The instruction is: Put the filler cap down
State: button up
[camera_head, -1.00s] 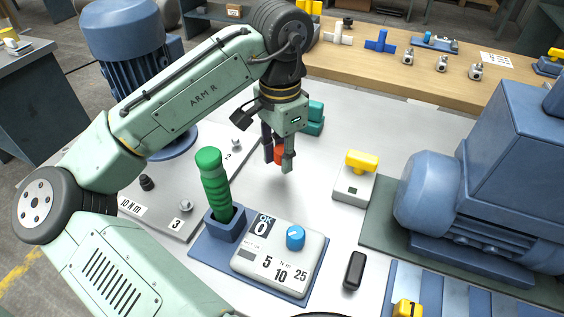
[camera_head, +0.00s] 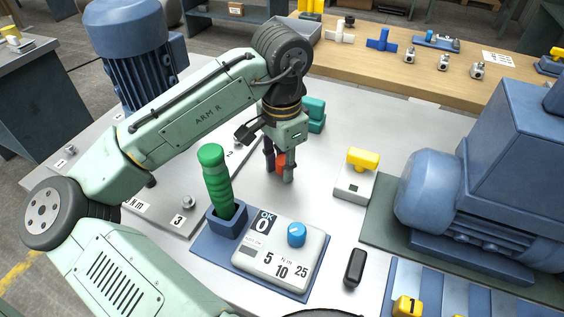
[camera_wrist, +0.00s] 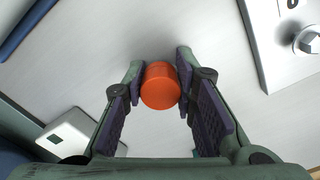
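The filler cap (camera_head: 281,163) is a small orange-red cylinder. It sits between the fingertips of my gripper (camera_head: 279,170), over the bare light-grey bench top left of the middle. In the wrist view the orange cap (camera_wrist: 161,86) shows its round face between the dark finger pads of my gripper (camera_wrist: 161,82), which are shut on its two sides. The cap is close above the bench; whether it touches the surface cannot be told. The fingers partly hide it in the head view.
A green-handled tool (camera_head: 216,180) stands in a blue holder in front. A grey box with a yellow handle (camera_head: 361,160) is to the right. A numbered plate (camera_head: 165,205) lies left. Bare bench surrounds the cap.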

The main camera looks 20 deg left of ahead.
aim_at(282, 160)
jog(key=o, duration=0.4)
jog(key=shift+f, duration=0.55)
jog(key=shift+o, duration=0.2)
jog(key=shift+r, duration=0.1)
notch_tip(282, 160, up, 13)
jog(key=shift+r, duration=0.2)
